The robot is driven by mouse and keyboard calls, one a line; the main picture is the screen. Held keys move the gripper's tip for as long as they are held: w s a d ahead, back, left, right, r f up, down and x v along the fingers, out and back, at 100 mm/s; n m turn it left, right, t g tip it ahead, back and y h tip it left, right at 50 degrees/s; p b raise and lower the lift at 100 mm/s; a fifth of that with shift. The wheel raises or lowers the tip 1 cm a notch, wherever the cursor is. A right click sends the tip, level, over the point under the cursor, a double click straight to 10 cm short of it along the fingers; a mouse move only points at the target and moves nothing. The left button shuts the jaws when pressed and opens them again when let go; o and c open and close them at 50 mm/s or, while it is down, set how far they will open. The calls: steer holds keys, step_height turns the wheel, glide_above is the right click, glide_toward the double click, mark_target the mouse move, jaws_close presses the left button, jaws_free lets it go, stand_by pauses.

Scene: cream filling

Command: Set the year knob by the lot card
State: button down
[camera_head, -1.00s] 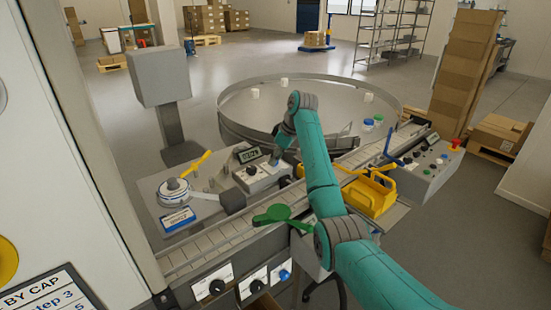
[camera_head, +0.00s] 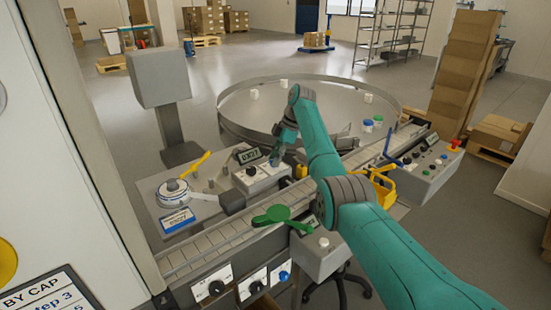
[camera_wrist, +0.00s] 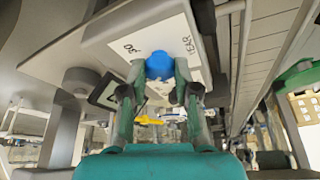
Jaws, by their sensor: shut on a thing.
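A blue knob (camera_wrist: 160,66) sits on a pale panel (camera_wrist: 125,48) in the wrist view, with the word YEAR printed beside it. My gripper (camera_wrist: 159,80) is shut on this knob, one finger on each side. In the head view my gripper (camera_head: 277,155) is at the small control box (camera_head: 262,182) behind the conveyor, and it hides the blue knob there. A dark knob (camera_head: 251,171) shows on the same box. A small display (camera_head: 248,155) stands behind the box; I cannot read its digits surely. I cannot tell which card is the lot card.
A conveyor (camera_head: 215,240) with a green lever (camera_head: 272,215) runs in front. A round table (camera_head: 235,120) stands behind. A step sign (camera_head: 45,293) shows at lower left.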

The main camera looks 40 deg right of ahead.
steer(key=shift+f, duration=0.1)
stand_by(0.4)
steer(key=c, duration=0.9)
jaws_free()
steer(key=shift+o, duration=0.2)
steer(key=v, duration=1.2)
